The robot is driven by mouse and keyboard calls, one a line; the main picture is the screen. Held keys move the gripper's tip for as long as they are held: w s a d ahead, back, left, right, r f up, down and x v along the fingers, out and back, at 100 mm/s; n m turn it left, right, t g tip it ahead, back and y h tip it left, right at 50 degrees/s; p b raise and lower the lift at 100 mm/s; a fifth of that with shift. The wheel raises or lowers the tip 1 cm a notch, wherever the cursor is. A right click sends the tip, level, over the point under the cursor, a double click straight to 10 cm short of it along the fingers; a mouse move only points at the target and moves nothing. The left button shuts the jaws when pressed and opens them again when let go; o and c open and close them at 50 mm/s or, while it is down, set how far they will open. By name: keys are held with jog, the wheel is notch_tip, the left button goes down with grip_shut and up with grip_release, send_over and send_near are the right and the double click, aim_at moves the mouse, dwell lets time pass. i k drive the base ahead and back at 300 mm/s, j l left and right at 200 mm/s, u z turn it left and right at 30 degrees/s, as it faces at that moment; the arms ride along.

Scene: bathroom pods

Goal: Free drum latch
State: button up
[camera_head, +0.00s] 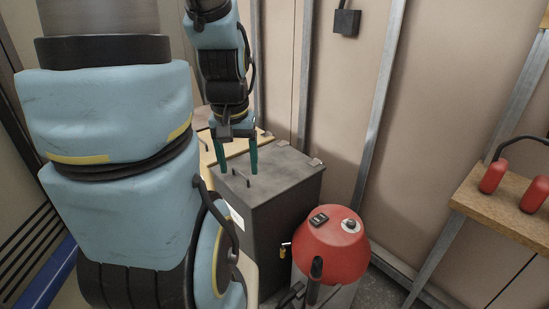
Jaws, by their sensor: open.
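A drum-shaped machine with a red domed lid (333,247) and a pale body stands at the lower middle. A black switch and a round grey knob sit on the lid. A small yellow piece (283,251) shows at its left side; I cannot tell whether it is the latch. A black handle or hose end (315,268) rises in front. My gripper (237,160) hangs with its teal fingers apart and nothing visible between them, over the grey cabinet, behind and left of the drum. The drum's lower part is cut off by the frame.
A dark grey cabinet (285,172) with a small handle on top stands directly behind the drum. A yellowish box (233,148) is behind it. A wooden shelf (503,208) with red objects (494,176) juts out at right. Metal wall studs (377,105) run behind.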

aim_at(283, 250)
jog(key=k+j+u, duration=0.1)
jog(key=j, duration=0.3)
jog(key=k+j+u, duration=0.1)
jog(key=j, duration=0.25)
jog(key=k+j+u, duration=0.1)
jog(key=j, duration=0.3)
